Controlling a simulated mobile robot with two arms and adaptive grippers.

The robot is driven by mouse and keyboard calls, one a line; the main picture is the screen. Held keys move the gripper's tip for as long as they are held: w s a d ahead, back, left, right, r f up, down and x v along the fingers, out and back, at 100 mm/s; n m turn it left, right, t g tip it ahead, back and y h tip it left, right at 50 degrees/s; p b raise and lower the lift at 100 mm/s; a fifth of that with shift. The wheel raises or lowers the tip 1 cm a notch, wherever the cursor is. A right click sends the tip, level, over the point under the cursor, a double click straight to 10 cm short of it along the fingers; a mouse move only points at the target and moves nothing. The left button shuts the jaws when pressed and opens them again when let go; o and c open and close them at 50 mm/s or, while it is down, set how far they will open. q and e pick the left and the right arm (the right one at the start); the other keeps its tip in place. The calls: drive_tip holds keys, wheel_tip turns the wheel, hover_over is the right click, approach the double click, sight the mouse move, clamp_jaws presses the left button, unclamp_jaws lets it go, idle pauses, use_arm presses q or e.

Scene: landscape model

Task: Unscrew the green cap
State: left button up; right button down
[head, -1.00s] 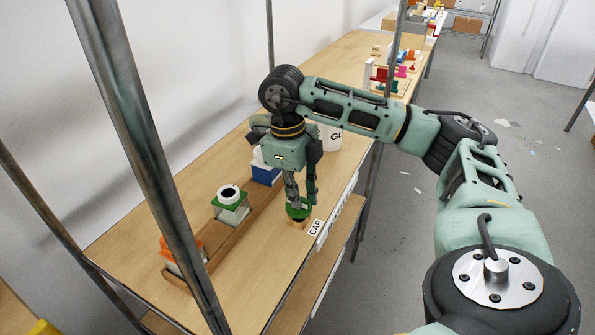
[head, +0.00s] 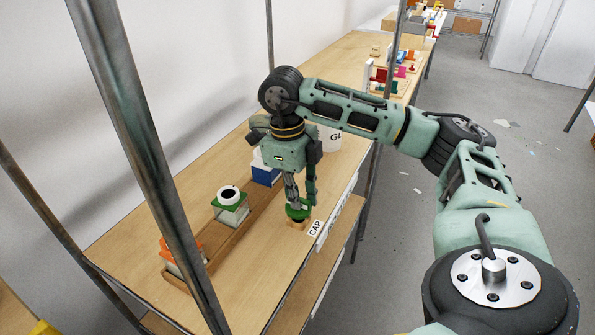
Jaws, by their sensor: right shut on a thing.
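The green cap (head: 297,211) is near the front edge of the wooden shelf, beside the label reading CAP (head: 315,228). A small wooden piece (head: 297,224) shows just under it. My right gripper (head: 301,200) points straight down with its fingertips shut on the cap. The fingers hide part of the cap, and I cannot tell whether it is loose or still seated. A green-topped block with a white and black round part (head: 230,203) stands to the left in the wooden tray. My left gripper is not in view.
The long wooden tray (head: 238,238) also holds an orange-topped item (head: 182,251) and a blue and white item (head: 265,173). A white container (head: 330,139) stands behind my gripper. Metal posts (head: 150,160) rise at the left. The shelf surface left of the label is bare.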

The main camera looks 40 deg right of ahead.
drive_tip(key=shift+f+b, duration=0.85)
drive_tip(key=shift+f, duration=0.4)
idle(0.4)
drive_tip(key=c, duration=1.7)
unclamp_jaws()
drive_tip(key=shift+c, duration=0.2)
drive_tip(key=shift+r, duration=0.2)
wheel_tip(320, 180, up, 12)
drive_tip(key=w, duration=0.1)
drive_tip(key=shift+w+a+f, duration=0.15)
drive_tip(key=shift+a+f, duration=0.05)
drive_tip(key=shift+a, duration=0.05)
